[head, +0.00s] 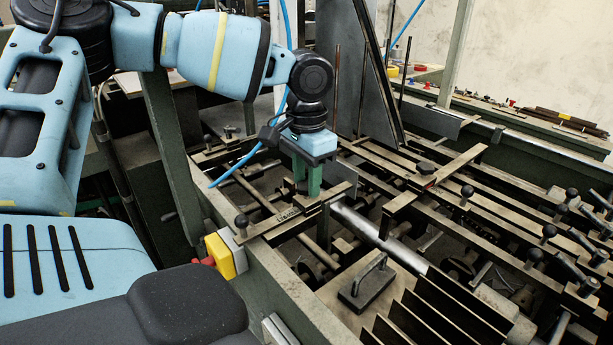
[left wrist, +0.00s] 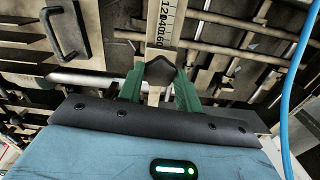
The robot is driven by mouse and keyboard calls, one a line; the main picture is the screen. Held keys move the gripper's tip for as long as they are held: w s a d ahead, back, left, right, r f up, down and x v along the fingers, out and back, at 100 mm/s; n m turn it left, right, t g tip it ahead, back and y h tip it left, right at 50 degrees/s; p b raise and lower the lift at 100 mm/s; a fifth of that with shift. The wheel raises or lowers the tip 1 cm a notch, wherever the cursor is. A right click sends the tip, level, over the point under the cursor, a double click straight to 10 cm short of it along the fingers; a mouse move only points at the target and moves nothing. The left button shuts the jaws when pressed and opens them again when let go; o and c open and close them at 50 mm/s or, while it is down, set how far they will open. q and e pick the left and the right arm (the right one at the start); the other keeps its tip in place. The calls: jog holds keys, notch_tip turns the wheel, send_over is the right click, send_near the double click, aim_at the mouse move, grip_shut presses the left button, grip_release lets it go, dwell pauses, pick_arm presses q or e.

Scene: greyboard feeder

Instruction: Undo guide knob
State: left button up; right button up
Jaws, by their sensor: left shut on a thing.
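My left gripper (head: 307,188) points down over the feeder's bars, its green fingers closed on the guide knob. In the left wrist view the black, faceted guide knob (left wrist: 160,70) sits between the two green fingertips of the gripper (left wrist: 160,84). The knob is beside the end of a bar with a printed number scale (left wrist: 165,22); this scale bar also shows in the head view (head: 284,219). In the head view the fingers hide the knob. My right gripper is in neither view.
Several black ball knobs stand on the bars, one at the left (head: 241,221) and one at the right (head: 467,191). A flat plate with a handle (head: 368,285) lies below. A yellow box with a red button (head: 222,255) is on the frame. A blue hose (head: 236,169) hangs near my gripper.

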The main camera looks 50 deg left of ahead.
pick_arm(q)
jog(key=shift+n, duration=0.6)
jog(key=o, duration=1)
jog(key=shift+r, duration=3.95)
